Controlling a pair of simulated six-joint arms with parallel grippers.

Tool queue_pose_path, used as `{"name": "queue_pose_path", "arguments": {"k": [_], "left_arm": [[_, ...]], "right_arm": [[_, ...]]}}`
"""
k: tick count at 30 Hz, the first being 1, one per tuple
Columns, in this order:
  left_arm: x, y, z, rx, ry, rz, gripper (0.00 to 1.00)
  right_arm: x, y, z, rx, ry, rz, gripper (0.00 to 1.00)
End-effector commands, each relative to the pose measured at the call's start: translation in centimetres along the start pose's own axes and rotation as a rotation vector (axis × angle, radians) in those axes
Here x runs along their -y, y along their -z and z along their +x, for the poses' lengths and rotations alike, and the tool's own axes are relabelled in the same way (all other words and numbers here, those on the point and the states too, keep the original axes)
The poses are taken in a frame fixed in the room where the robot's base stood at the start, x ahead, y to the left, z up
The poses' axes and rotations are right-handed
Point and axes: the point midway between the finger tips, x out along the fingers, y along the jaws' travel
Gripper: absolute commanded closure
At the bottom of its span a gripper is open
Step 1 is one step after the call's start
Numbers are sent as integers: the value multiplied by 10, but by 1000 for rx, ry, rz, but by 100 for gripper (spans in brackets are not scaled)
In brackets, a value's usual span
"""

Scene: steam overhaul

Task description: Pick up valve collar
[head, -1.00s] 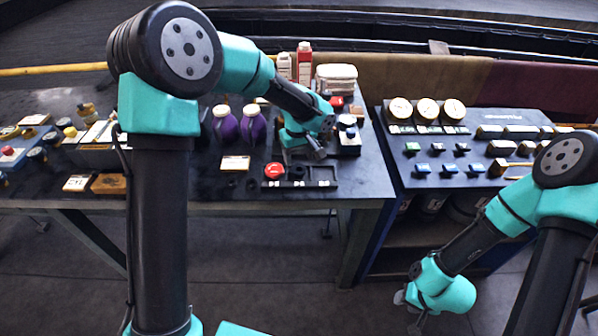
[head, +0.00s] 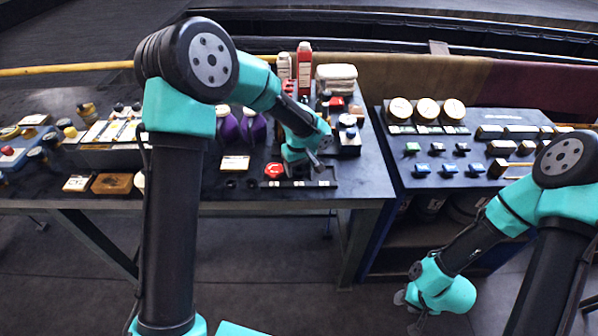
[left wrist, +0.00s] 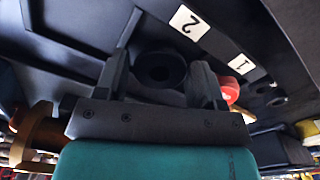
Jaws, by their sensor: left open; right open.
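A dark ring, which looks like the valve collar (left wrist: 160,70), sits on the black tray (left wrist: 95,20) near the label "2" in the left wrist view. My left gripper (left wrist: 160,82) is open, with one finger on each side of the ring; I cannot tell whether they touch it. In the head view my left gripper (head: 312,164) is low over the tray's right part, and it hides the ring there. A red knob (head: 275,170) is just left of it and also shows in the left wrist view (left wrist: 230,90). My right gripper (head: 402,298) is open and empty, low in front of the benches.
Two purple bottles (head: 228,128) stand behind the tray, partly hidden by my left arm. A block with round tops (head: 348,136) is close behind my gripper on the right. A gauge panel (head: 440,125) stands on the right bench. A white label (head: 235,163) lies left.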

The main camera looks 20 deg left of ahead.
Motion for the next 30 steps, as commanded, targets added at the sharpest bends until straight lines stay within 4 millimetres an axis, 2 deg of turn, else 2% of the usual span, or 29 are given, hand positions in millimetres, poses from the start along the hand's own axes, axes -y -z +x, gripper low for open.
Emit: {"name": "queue_pose_path", "arguments": {"k": [12,25,30], "left_arm": [[0,0,-1,0,0,0,37],[0,0,-1,-1,0,0,78],[0,0,-1,-1,-1,0,80]], "right_arm": [[0,0,0,0,0,0,57],[0,0,0,0,0,0,57],[0,0,0,0,0,0,57]]}}
